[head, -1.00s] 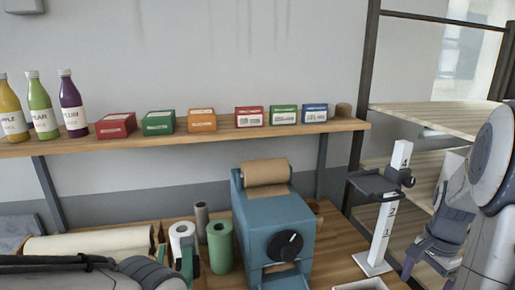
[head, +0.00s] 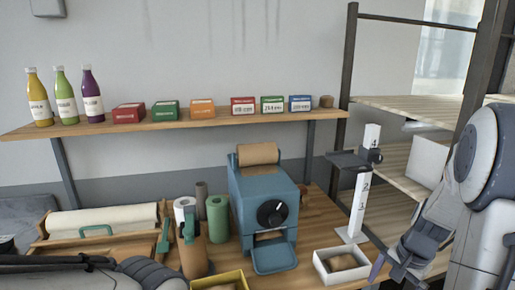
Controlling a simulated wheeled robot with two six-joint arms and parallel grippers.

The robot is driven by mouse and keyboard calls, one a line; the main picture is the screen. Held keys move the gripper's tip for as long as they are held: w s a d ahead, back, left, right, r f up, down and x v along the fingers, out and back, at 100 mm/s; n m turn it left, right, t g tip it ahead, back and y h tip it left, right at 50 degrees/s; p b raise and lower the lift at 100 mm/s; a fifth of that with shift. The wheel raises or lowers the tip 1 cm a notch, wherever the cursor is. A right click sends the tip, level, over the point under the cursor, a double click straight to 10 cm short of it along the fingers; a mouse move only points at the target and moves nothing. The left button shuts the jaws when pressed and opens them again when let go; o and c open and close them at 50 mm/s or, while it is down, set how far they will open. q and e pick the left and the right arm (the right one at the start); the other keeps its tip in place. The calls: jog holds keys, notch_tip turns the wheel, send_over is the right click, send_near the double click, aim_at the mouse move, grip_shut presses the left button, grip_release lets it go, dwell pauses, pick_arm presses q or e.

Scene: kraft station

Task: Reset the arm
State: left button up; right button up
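My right arm comes in from the right edge, bent downward, with its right gripper (head: 392,274) low at the bottom right, beside the white box (head: 319,264). One finger shows near the box's right side; the rest is partly cut off, so I cannot tell whether it is open or shut. I see nothing clearly held in it. My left arm crosses the bottom left corner; its gripper is outside the picture.
A blue machine (head: 262,205) with a brown roll stands mid-bench. A white numbered post (head: 359,205) stands right of it. A yellow box (head: 235,278) is at the front edge. Bottles and small boxes line the wall shelf (head: 200,126). Metal racking (head: 349,60) is at right.

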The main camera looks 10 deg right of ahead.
jog(key=w+a+f+n+y+b, duration=0.2)
jog(key=a+f+n, duration=0.6)
jog(key=a+f, duration=0.4)
jog(key=shift+w+a+f+n+b, duration=0.25)
jog(key=shift+w+a+b, duration=0.35)
jog(key=shift+w, duration=0.55)
jog(key=shift+a, duration=0.15)
